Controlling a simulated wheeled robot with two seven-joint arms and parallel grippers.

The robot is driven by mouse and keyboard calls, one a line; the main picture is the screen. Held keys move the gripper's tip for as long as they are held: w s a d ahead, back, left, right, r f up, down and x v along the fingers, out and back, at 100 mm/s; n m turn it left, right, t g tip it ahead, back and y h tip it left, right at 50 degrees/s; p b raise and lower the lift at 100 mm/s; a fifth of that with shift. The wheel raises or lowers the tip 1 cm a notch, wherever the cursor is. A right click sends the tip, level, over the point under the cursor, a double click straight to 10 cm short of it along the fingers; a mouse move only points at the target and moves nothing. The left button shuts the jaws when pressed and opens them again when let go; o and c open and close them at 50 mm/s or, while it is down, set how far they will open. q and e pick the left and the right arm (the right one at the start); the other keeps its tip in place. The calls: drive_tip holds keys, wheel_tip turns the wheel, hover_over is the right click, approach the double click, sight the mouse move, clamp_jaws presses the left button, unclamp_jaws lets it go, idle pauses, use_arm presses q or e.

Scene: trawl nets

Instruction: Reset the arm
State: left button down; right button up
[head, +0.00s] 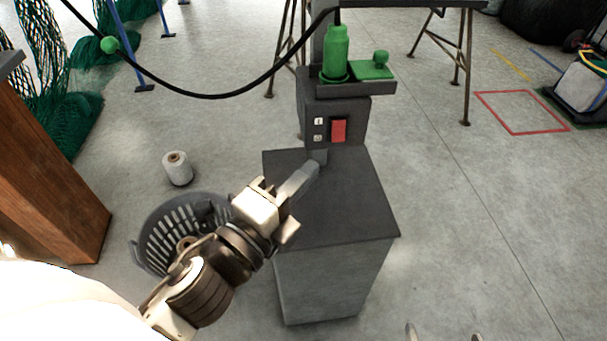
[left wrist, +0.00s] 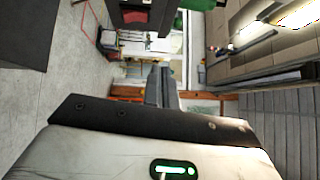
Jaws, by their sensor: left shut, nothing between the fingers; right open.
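My left gripper (head: 306,176) reaches in from the lower left in the head view. Its fingers are shut with nothing between them. Their tips show over the dark top of a grey pedestal (head: 345,205), just below the switch box (head: 350,108) with its red rocker switch (head: 338,131). I cannot tell whether they touch anything. In the left wrist view the shut fingers (left wrist: 159,88) point away from the camera, and the red switch (left wrist: 135,16) is at the top. Two fingertips of my right gripper (head: 443,334) show apart at the bottom edge of the head view.
A green bottle (head: 337,52) and green block (head: 371,70) sit on a shelf above the switch box. A grey basket (head: 160,238) stands below my left arm, near a white spool (head: 177,168). A wooden post (head: 45,170) is at left.

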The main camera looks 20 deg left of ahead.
use_arm(q)
drive_tip(key=s+f+n+g, duration=0.2)
drive_tip(key=f+n+g, duration=0.2)
drive_tip(key=f+n, duration=0.5)
drive_tip(key=s+f+n+g, duration=0.3)
drive_tip(key=f+n+g, duration=0.1)
drive_tip(key=f+n, duration=0.6)
wheel_tip(320, 180, down, 3)
drive_tip(key=shift+d+y, duration=0.4)
drive_tip(key=shift+s, duration=0.1)
